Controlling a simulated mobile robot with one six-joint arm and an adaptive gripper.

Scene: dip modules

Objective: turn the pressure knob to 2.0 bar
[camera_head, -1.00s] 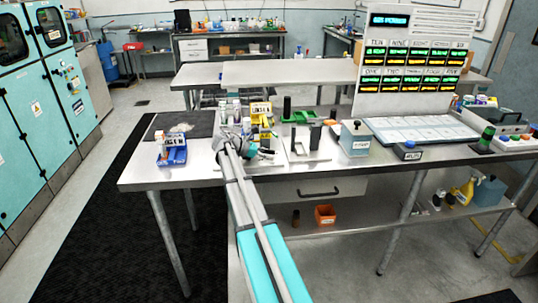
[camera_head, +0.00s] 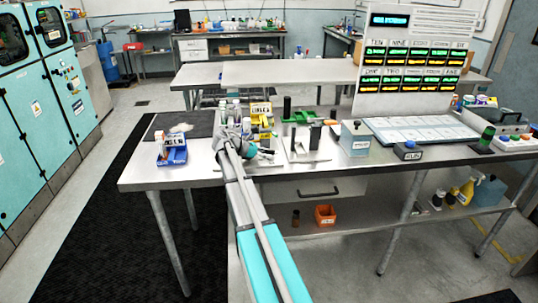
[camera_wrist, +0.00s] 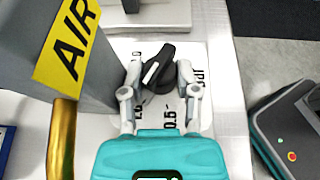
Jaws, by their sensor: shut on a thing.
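The black pressure knob (camera_wrist: 165,60) sits on a white dial plate in the wrist view. It has a white pointer line slanting toward the lower left. My gripper (camera_wrist: 158,74) is shut on the knob, with one grey finger on its left side and one on its right. Printed numbers show around the dial, one reading 0.5 below the knob, with "bar" to the right. Some marks are partly covered by the fingers, so the exact setting cannot be read. In the head view, my arm and gripper cover the knob.
A grey post with a yellow AIR sign (camera_wrist: 68,40) stands close left of my gripper, beside a brass-coloured cylinder (camera_wrist: 64,140). A blue bin (camera_head: 173,156) is left of my arm on the steel bench (camera_head: 200,175).

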